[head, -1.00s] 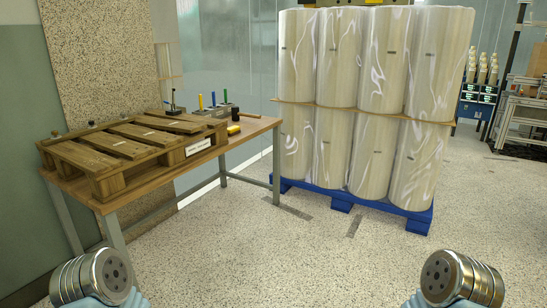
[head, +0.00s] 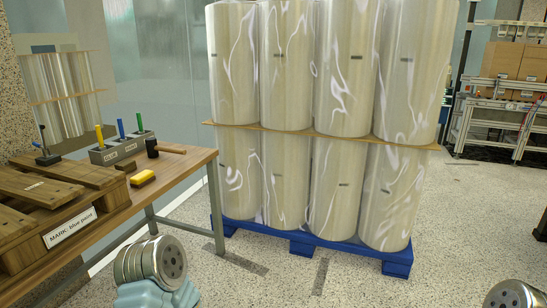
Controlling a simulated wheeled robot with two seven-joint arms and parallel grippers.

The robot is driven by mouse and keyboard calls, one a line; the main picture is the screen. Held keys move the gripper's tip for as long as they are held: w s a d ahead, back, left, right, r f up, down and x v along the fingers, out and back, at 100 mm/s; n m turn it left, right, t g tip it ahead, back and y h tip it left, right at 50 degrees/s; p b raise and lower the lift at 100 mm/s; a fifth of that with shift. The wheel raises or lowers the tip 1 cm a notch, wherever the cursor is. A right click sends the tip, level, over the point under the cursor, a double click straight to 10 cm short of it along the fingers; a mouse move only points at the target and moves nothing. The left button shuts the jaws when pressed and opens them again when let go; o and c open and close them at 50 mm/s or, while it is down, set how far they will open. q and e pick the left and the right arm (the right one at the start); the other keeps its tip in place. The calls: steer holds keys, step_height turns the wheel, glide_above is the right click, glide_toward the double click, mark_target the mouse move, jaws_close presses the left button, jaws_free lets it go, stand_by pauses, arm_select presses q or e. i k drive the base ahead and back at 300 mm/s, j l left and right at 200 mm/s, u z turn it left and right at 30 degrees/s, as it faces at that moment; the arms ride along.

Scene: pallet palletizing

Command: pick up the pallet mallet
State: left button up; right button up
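The mallet (head: 171,149) lies on the wooden workbench (head: 178,172) near its far right corner. It has a black head at its left end and a light wooden handle pointing right. It lies just right of the grey holder and behind the yellow block. Neither of my grippers shows. Only metal joints of my arms show at the bottom of the head view, away from the mallet.
A wooden pallet (head: 98,205) labelled "MARK: blue paint" lies on the bench. A grey holder (head: 125,147) has coloured markers, with a yellow block (head: 143,177) in front. Wrapped rolls (head: 345,190) stand on a blue pallet (head: 344,257). Speckled floor is open in front.

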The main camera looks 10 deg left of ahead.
mark_target(153, 149)
steer(key=i+l+u, duration=0.2)
steer(key=i, duration=0.25)
steer(key=i+l+u, duration=0.1)
steer(key=i+u, duration=0.15)
steer(key=i, duration=0.25)
